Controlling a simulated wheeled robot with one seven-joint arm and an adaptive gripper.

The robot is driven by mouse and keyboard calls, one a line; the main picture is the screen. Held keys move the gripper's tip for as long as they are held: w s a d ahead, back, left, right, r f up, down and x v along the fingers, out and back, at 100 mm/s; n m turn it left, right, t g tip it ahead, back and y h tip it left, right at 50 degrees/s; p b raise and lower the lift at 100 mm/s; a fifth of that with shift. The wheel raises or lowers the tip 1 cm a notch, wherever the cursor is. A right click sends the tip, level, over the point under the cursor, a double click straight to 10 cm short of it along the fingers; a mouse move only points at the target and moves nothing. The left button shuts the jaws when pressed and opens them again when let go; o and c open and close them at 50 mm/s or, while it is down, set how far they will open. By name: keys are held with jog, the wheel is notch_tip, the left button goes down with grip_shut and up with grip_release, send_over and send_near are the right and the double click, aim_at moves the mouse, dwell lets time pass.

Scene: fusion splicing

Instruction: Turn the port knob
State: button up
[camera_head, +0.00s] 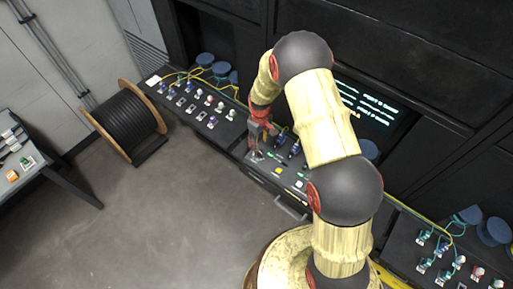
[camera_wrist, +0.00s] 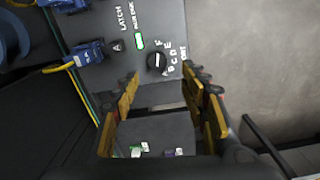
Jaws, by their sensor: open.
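The port knob (camera_wrist: 156,61) is a small dark round knob on the grey console panel (camera_wrist: 140,20). White letters from about A to F curve along its right side, and PORT is printed near it. My gripper (camera_wrist: 165,88) is open, its yellow-padded fingers apart and nothing between them. In the wrist view the knob shows just beyond the fingertips, roughly midway between them, with no visible contact. In the head view my gripper (camera_head: 257,152) points down at the left part of the console; I cannot make out the knob there.
A LATCH switch (camera_wrist: 116,46), a lit green indicator (camera_wrist: 139,41) and a blue connector (camera_wrist: 88,53) with a yellow cable sit near the knob. A lit screen (camera_head: 368,105) stands behind the console. A cable spool (camera_head: 125,115) stands left; the floor in front is clear.

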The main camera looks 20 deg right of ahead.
aim_at(260, 151)
jog(key=shift+d+f, duration=0.15)
jog(key=shift+f, duration=0.15)
jog(key=shift+f+p, duration=0.75)
jog(key=shift+f, duration=2.8)
jog(key=shift+w, duration=0.1)
jog(key=shift+c, duration=1.4)
jog(key=c, duration=0.7)
grip_shut()
